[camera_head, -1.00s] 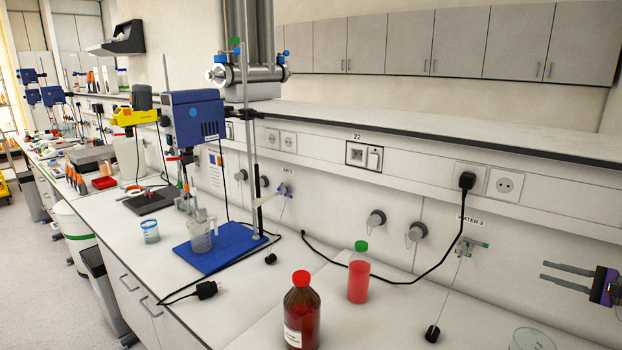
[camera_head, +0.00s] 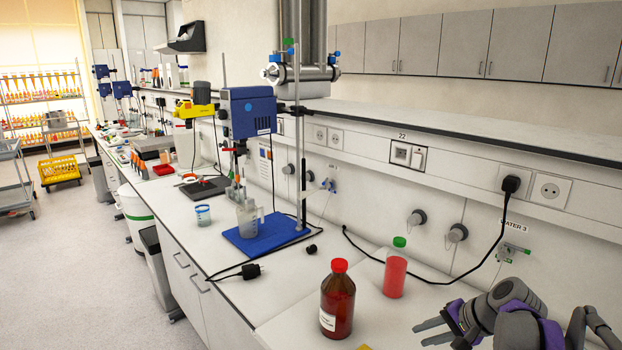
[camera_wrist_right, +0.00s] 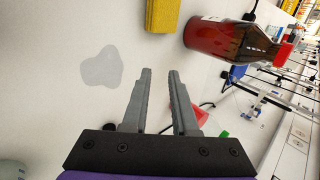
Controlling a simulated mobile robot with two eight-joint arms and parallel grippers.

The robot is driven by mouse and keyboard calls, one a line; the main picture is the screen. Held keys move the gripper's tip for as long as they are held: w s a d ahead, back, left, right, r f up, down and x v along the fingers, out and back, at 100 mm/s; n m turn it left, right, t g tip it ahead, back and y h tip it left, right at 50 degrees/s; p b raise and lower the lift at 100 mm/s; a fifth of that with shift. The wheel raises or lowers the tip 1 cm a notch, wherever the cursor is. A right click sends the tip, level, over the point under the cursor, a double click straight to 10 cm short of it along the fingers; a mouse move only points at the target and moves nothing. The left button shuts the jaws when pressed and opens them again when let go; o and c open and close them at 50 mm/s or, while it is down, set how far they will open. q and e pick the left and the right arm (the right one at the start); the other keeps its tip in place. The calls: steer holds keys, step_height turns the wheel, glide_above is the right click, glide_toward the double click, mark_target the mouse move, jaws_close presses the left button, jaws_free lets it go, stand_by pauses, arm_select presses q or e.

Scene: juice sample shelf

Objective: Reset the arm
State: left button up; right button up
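My right gripper (camera_head: 421,334) shows at the lower right of the head view, with grey fingers and purple parts. In the right wrist view its two fingers (camera_wrist_right: 160,72) stand apart with nothing between them. It is open and empty, to the right of a brown bottle with a red cap (camera_head: 338,302). That bottle also shows at the upper right of the wrist view (camera_wrist_right: 225,38). My left gripper is not in view.
A red-filled bottle with a green cap (camera_head: 395,272) stands behind the brown bottle. A yellow block (camera_wrist_right: 162,14) lies near the brown bottle. A blue stand base (camera_head: 262,237) holds a beaker (camera_head: 247,218). A black cable (camera_head: 440,281) crosses the bench.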

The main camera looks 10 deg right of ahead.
steer(key=s+a+f+n, duration=0.1)
steer(key=s+a+n, duration=0.1)
steer(key=a, duration=0.2)
steer(key=s+a+f+n+g+h, duration=0.1)
steer(key=s+a+f+n, duration=0.1)
steer(key=a, duration=0.3)
steer(key=s+a+f+n, duration=0.2)
steer(key=s+a, duration=0.2)
steer(key=a, duration=0.1)
steer(key=shift+a+f+g+h, duration=0.15)
steer(key=shift+f+g+h, duration=0.1)
steer(key=shift+g+h, duration=0.15)
steer(key=s+a+f+n+h, duration=0.1)
steer(key=s+a+f+n, duration=0.5)
steer(key=s, duration=0.3)
steer(key=shift+s+f+n+t+h, duration=0.25)
steer(key=shift+s+n+t+h, duration=0.05)
steer(key=shift+s+t+h, duration=0.1)
